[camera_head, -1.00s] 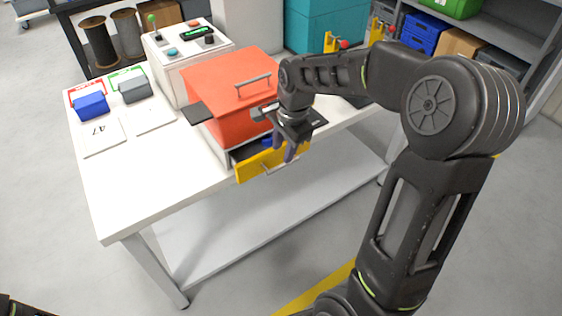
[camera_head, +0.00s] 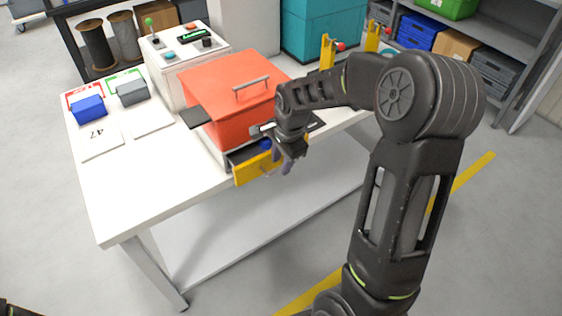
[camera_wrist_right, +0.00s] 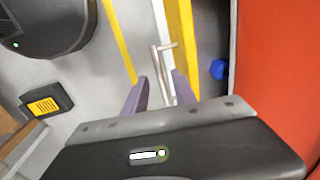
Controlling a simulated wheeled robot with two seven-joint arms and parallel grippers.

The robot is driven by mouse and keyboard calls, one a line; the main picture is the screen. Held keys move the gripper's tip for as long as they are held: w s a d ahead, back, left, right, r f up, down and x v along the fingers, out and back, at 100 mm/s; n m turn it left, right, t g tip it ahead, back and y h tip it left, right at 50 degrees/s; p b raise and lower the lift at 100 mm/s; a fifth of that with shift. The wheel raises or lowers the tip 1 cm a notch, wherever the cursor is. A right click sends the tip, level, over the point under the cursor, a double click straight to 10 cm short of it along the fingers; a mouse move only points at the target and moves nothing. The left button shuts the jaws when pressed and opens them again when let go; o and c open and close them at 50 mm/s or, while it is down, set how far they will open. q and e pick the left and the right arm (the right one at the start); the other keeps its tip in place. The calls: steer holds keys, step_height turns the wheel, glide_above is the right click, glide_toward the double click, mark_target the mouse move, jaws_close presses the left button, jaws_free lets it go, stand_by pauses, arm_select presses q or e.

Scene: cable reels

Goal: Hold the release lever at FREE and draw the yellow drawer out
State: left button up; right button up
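The yellow drawer (camera_head: 252,170) is partly out below the red box (camera_head: 228,90); its dark inside and a blue thing (camera_wrist_right: 217,69) show behind the front. My right gripper (camera_head: 288,162) is at the drawer's front. In the right wrist view its two purple fingers (camera_wrist_right: 160,92) stand apart on either side of the metal drawer handle (camera_wrist_right: 160,62); I cannot tell whether they touch it. A lever with a green knob (camera_head: 148,22) stands on the white console (camera_head: 190,75); its marking is too small to read. My left gripper is not in view.
A dark plate (camera_head: 194,118) juts from the red box's left side. Open floor lies in front of the table.

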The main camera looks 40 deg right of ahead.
steer(key=shift+w+f, duration=0.1)
steer(key=shift+f, duration=0.55)
jaws_close()
stand_by(1.0)
